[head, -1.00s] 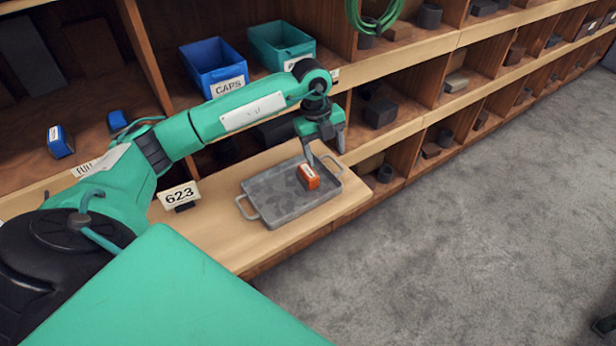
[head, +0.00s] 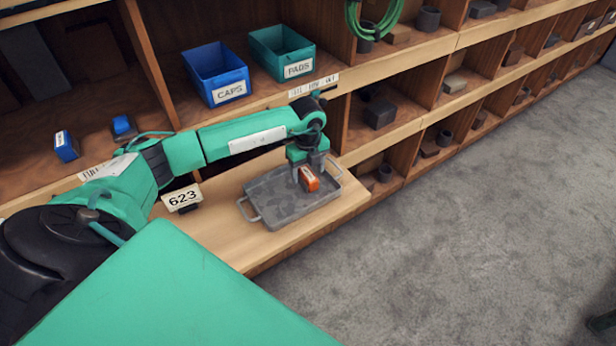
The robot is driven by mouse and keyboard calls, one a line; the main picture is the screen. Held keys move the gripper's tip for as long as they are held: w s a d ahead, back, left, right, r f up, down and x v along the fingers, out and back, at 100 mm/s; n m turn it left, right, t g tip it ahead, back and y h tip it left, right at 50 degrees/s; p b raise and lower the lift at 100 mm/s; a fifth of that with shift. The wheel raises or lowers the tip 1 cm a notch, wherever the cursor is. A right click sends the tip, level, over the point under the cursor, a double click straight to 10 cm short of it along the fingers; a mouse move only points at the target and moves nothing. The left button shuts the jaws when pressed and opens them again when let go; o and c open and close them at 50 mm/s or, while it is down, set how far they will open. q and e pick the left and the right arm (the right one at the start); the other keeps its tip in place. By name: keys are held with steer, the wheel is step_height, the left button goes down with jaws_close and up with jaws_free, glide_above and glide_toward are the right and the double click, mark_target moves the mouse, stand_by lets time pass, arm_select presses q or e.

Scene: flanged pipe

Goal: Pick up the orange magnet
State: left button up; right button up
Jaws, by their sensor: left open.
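The orange magnet (head: 310,180) is a small block with a pale label, lying in the right part of the grey metal tray (head: 268,208). My left gripper (head: 309,172) is down at the magnet, with its fingers pointing into the tray. It is open, and its fingers appear to be on either side of the magnet. Whether they touch it cannot be told. My right gripper is not in view.
A blue CAPS bin (head: 218,72) and a teal PADS bin (head: 282,52) stand on the shelf behind. Grey floor (head: 450,240) lies open at the right.

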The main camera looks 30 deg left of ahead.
mark_target(308, 174)
arm_select(q)
steer(key=shift+f, duration=1.5)
steer(key=c, duration=1.2)
steer(key=shift+r, duration=0.1)
steer(key=shift+c, duration=0.7)
